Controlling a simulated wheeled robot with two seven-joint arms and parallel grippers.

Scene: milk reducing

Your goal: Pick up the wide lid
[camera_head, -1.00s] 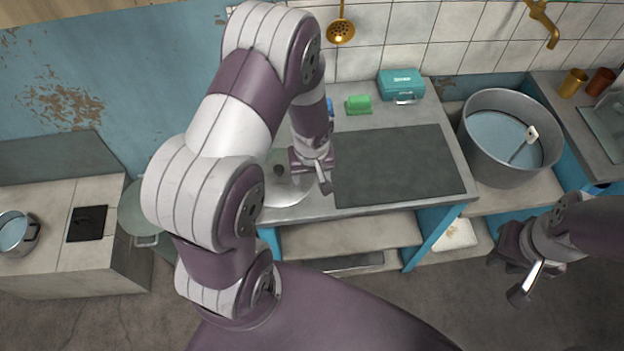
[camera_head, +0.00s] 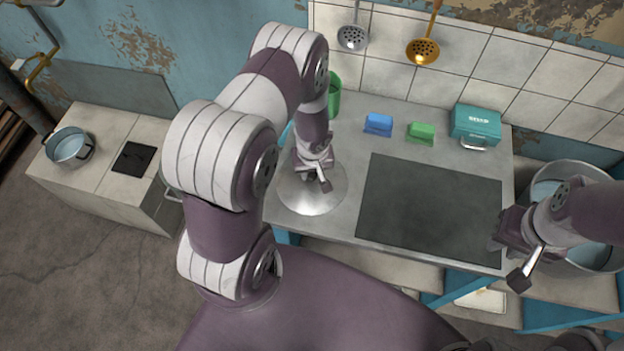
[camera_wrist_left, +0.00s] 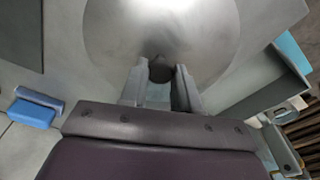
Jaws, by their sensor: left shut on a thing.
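The wide lid (camera_head: 312,199) is a round, shiny metal disc at the left end of the counter. It fills the top of the left wrist view (camera_wrist_left: 160,25). Its dark knob (camera_wrist_left: 161,68) shows between my left fingers. My left gripper (camera_head: 316,180) is over the middle of the lid, shut on the knob, which also shows in the left wrist view (camera_wrist_left: 160,82). The lid looks to be at counter level; I cannot tell if it touches. My right gripper (camera_head: 512,258) is at the right, in front of the counter's right end, and its jaw opening cannot be made out.
A dark flat panel (camera_head: 430,207) lies right of the lid. Behind are a blue item (camera_head: 378,123), a green item (camera_head: 421,132) and a teal box (camera_head: 476,124). A green container (camera_head: 334,95) stands behind my left arm. A large pot (camera_head: 598,258) is at right.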

